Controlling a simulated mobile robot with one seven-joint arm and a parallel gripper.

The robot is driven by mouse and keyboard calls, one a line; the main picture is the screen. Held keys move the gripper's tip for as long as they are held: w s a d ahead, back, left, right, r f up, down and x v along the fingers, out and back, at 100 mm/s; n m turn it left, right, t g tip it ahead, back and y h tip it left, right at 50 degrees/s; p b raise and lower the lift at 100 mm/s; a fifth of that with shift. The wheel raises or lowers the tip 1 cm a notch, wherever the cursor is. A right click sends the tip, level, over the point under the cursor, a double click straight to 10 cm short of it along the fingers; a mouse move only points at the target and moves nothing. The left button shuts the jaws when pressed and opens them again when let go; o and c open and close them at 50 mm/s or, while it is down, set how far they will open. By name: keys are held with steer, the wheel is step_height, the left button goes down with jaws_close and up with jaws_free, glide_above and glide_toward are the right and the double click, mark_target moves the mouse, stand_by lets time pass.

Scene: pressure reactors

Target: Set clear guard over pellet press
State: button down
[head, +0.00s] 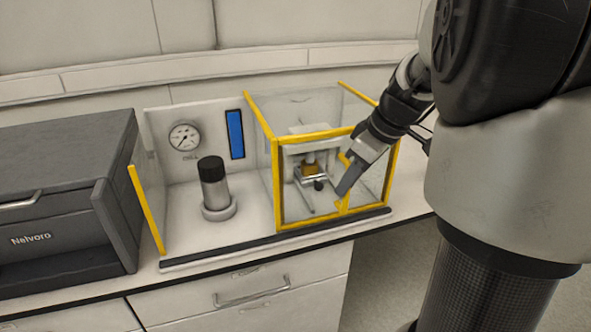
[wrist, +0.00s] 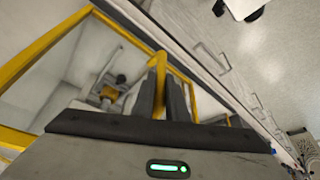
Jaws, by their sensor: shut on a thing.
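The clear guard (head: 262,125), a box of see-through panels with yellow edges, stands at the right end of a white station. The pellet press (head: 310,172), a small metal frame with a brass-coloured middle and dark knob, shows through its front panel. In the wrist view the press (wrist: 112,92) shows behind the guard's yellow frame (wrist: 48,42). My gripper (head: 344,190) is at the guard's front. It is shut on the yellow handle (wrist: 160,62) there, and the fingers (wrist: 161,95) hide part of that handle. I cannot tell whether the guard's lower edge touches the base.
A dark cabinet (head: 65,200) stands at the left. A clear side panel (head: 147,205) stands left. A dark strip (head: 225,249) runs along the front.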

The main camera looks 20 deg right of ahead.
steer(key=shift+d, duration=0.7)
steer(key=c, duration=1.8)
jaws_free()
steer(key=shift+d, duration=0.15)
steer(key=shift+o, duration=0.2)
steer(key=p+v, duration=0.3)
steer(key=v, duration=1.4)
steer(key=shift+r+p, duration=0.25)
steer(key=shift+p, duration=0.1)
